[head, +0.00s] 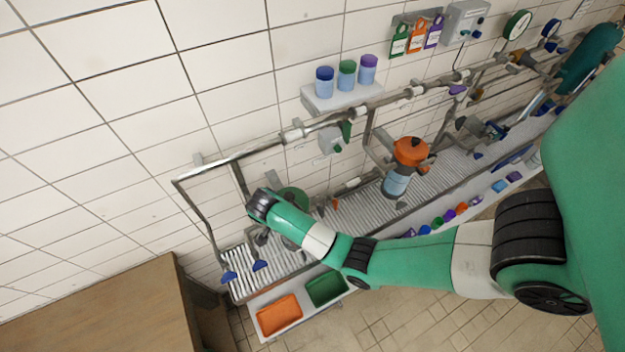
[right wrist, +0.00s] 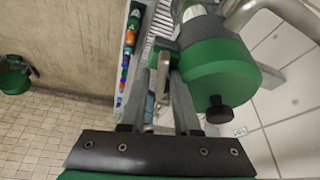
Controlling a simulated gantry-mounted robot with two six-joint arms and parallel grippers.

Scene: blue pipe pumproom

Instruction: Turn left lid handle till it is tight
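A round green lid (head: 293,195) with a housing below it stands on the pipe run at the left of the head view, partly hidden by my right arm. In the right wrist view the green lid (right wrist: 215,70) is large, at upper right, with a black knob (right wrist: 218,109). My right gripper (right wrist: 168,72) has its fingertips beside the lid, close to a small green part at its left edge. I cannot tell whether the fingers touch or grip that part. In the head view my right gripper's fingers are hidden. My left gripper is not in view.
An orange-lidded housing (head: 411,152) stands further right on the pipes. A shelf (head: 341,97) with several cups is on the wall above. Orange (head: 279,314) and green trays (head: 326,288) sit below. A brown box or partition (head: 95,305) stands at lower left.

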